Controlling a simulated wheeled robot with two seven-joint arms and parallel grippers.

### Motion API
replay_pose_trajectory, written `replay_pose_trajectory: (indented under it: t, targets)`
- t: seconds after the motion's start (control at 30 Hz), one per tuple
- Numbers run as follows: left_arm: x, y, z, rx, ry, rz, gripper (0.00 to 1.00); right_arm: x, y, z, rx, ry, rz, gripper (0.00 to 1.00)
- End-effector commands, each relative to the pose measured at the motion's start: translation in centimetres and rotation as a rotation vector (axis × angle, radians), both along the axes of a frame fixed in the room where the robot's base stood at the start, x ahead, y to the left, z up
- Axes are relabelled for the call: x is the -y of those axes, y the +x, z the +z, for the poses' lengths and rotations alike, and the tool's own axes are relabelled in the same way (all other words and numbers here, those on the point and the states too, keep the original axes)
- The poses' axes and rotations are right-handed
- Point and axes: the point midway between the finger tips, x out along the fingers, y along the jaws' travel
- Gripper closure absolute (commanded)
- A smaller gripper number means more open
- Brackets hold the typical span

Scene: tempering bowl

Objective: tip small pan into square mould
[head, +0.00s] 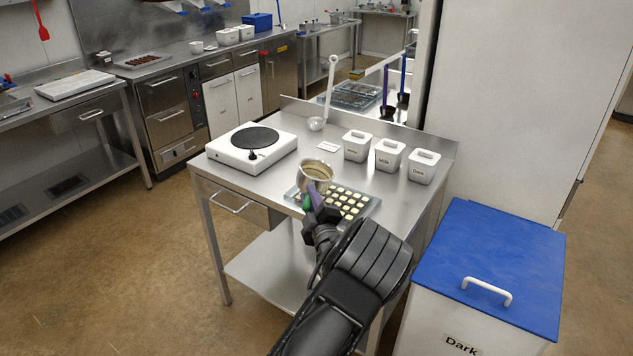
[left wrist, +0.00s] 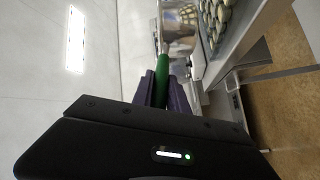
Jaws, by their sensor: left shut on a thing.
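The small pan (head: 317,175) is metal, with brown contents visible inside. It looks close to upright and hangs over the left part of the mould. My left gripper (head: 318,203) is shut on the pan's green handle, which also shows between the purple fingers in the left wrist view (left wrist: 161,75). The square mould (head: 368,209) lies on the steel table near its front edge. Several of its cavities look filled with cream-coloured stuff; its left part is hidden by pan and gripper. In the left wrist view the mould (left wrist: 213,30) shows at the top. My right gripper is not seen.
A white hot plate (head: 230,158) with a black disc stands on the steel table (head: 285,178), left of the pan. A blue-lidded bin (head: 500,262) labelled Dark stands at the right.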

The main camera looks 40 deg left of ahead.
Motion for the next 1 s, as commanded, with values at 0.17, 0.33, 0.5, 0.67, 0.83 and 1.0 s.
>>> replay_pose_trajectory:
  t: [0.17,0.33,0.5,0.67,0.83,1.0]
  targets:
    - [-0.4,-0.2,1.6,0.090,-0.172,0.004,1.00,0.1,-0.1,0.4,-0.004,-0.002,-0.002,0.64]
    - [-0.3,-0.2,2.3,0.125,-0.249,0.002,1.00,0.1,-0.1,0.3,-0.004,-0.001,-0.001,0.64]
    - [-0.3,-0.1,2.4,0.133,-0.266,0.000,1.00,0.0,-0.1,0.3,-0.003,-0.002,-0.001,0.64]
    - [-0.3,-0.1,2.5,0.132,-0.264,0.000,1.00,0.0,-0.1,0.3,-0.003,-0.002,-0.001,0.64]
    - [-0.3,-0.1,2.5,0.131,-0.263,0.000,1.00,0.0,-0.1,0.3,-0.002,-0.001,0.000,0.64]
    - [-0.3,-0.1,2.5,0.131,-0.262,0.000,1.00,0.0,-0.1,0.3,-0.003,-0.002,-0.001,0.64]
